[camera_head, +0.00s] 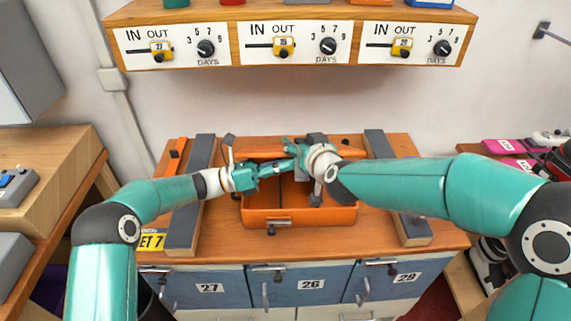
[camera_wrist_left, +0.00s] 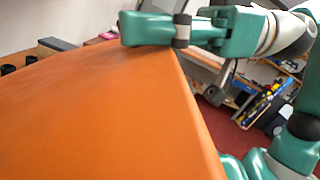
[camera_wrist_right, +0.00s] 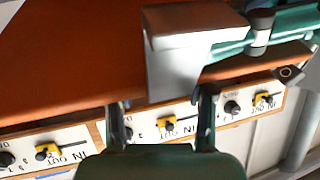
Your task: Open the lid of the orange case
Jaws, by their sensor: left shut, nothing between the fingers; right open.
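The orange case (camera_head: 318,219) sits mid-bench, a small latch on its front wall. Its inside shows behind that wall, so the lid looks raised; its angle is unclear. A broad orange panel, apparently the lid, fills much of the left wrist view (camera_wrist_left: 110,110) and the top of the right wrist view (camera_wrist_right: 70,50). A grey metal bracket (camera_wrist_right: 172,70) hangs at its edge. My left gripper (camera_head: 288,165) is shut and empty over the case; the panel hides its fingers in the left wrist view. My right gripper (camera_head: 292,147) is open just beyond, its fingers either side of the bracket.
Dark rails stand left (camera_head: 190,205) and right (camera_head: 398,200) of the case. A wooden shelf (camera_head: 290,15) with dial panels hangs on the wall behind. Blue drawers (camera_head: 310,284) are below the bench front. My two grippers are very close together.

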